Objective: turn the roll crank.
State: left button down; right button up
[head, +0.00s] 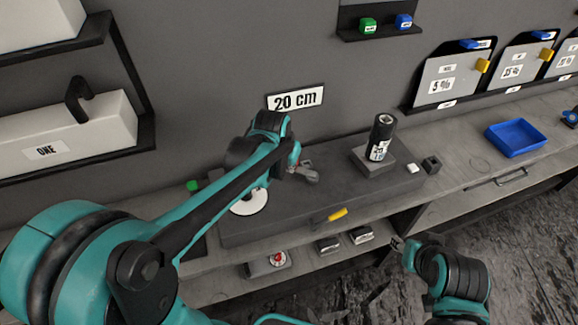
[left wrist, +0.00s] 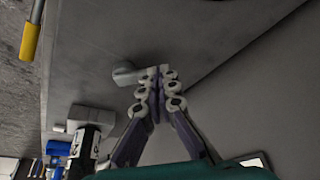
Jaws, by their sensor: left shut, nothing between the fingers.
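My left gripper (head: 308,173) is over the dark bench block (head: 340,186) in the head view. In the left wrist view its fingers (left wrist: 164,72) are shut with nothing between them. A grey rounded piece (left wrist: 126,75), perhaps the crank, shows just beside the fingertips; whether they touch it I cannot tell. A black roll (head: 381,138) stands upright on a small grey stand (head: 373,166) to the right; it also shows in the left wrist view (left wrist: 84,146). My right gripper (head: 398,243) is low at the bench's front; its fingers are too small to judge.
A white disc (head: 249,202) is partly behind my left arm. A blue tray (head: 515,138) sits at the right. A shelf below holds several small items. A "20 cm" sign (head: 296,98) hangs behind.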

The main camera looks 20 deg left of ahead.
pick_arm(q)
jog(key=shift+w+a+m, duration=0.15)
jog(key=shift+w+m, duration=0.25)
jog(key=shift+m, duration=0.2)
jog(key=shift+w+a+m+h+p, duration=0.2)
jog(key=shift+w+m+h+p, duration=0.15)
jog(key=shift+w+m+h, duration=0.5)
jog(key=m, duration=0.1)
jog(key=w+m+g, duration=0.1)
jog(key=m, duration=0.1)
jog(key=shift+w+h, duration=0.2)
jog(key=shift+h, duration=0.05)
jog(key=shift+w+d+p, duration=0.1)
jog(key=shift+w+p, duration=0.25)
jog(key=shift+w, duration=0.1)
